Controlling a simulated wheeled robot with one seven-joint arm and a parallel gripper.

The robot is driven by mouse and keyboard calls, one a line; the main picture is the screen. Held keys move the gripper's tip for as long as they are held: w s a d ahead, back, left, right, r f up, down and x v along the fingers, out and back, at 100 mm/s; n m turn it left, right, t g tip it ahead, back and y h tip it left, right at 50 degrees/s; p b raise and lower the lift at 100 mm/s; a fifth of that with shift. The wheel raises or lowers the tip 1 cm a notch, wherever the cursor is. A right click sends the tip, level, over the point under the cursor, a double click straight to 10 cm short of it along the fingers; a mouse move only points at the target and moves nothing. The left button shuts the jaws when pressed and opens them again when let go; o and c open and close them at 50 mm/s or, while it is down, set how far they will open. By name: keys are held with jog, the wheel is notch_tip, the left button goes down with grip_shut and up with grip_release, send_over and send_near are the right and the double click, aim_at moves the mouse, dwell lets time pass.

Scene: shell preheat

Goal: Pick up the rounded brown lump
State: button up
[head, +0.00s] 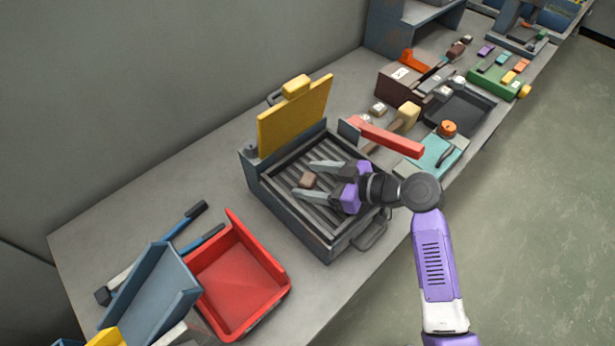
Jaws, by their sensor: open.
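The rounded brown lump (307,180) sits on the ribbed dark floor of an open grey box (329,245). The box's yellow lid panel (294,112) stands up at its back. My gripper (308,179), with pale grey fingers and purple knuckles, reaches into the box from the right. Its two fingers are spread apart, one on the far side and one on the near side of the lump. The lump shows between the fingertips. I cannot tell whether either finger touches it.
A red tray (236,279) and a blue-grey angled piece (151,292) lie on the bench at left. A red bar (391,137) and a mallet-like tool (404,117) lie right of the box. A teal block (435,156) and a dark tray (462,110) stand beyond. The box walls surround my fingers.

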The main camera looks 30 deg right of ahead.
jog(key=shift+w+a+f, duration=0.15)
jog(key=shift+w+a, duration=0.05)
grip_shut()
dwell(0.3)
